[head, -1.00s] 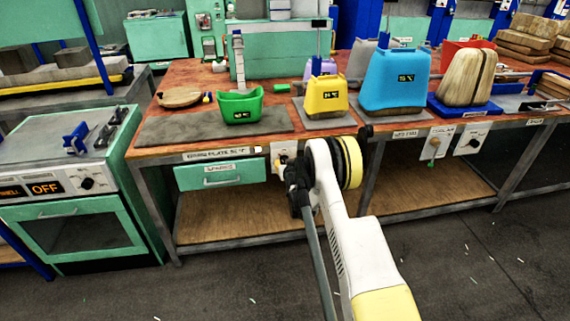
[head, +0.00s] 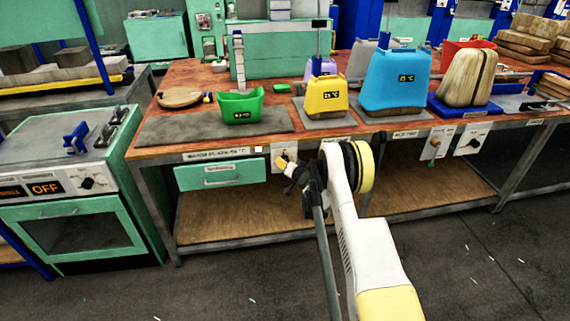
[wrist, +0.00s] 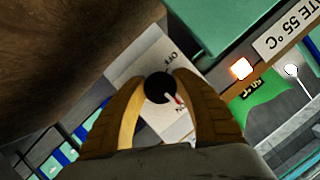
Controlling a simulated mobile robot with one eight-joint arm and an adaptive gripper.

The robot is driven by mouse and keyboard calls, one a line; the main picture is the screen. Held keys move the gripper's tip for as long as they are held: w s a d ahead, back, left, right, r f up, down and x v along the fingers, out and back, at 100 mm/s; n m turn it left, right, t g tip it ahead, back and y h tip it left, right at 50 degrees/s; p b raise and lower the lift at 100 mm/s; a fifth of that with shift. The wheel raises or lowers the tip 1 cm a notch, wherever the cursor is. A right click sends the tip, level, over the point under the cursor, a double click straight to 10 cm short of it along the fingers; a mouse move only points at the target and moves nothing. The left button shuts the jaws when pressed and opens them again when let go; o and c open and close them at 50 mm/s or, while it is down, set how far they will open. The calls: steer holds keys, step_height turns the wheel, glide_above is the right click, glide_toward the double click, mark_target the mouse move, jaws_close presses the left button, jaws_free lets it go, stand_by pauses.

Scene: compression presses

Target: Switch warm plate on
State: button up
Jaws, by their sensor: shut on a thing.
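The warm plate (head: 185,130) is the dark grey slab on the bench in the head view, with a green tub (head: 241,106) on it. Its label (wrist: 288,32) reads PLATE 55 °C in the wrist view. A small square lamp (wrist: 240,69) beside the label glows bright; it is also white in the head view (head: 258,149). The black knob (wrist: 158,88) sits on a white switch panel (wrist: 150,57) marked OFF and, partly hidden, ON. Its red-tipped pointer points toward ON. My gripper (wrist: 161,79) is shut on the knob, one finger on each side; it also shows at the bench front (head: 287,164).
A green drawer (head: 221,174) is left of the switch panel, under the bench edge. Yellow (head: 326,97) and blue (head: 393,82) containers stand to the right on the bench. More switch panels (head: 440,142) hang further right. The floor in front is open.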

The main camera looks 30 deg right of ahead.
steer(key=shift+m, duration=0.5)
steer(key=o, duration=1.2)
steer(key=shift+s, duration=0.1)
steer(key=v, duration=1.2)
steer(key=shift+d, duration=0.2)
steer(key=shift+f, duration=0.15)
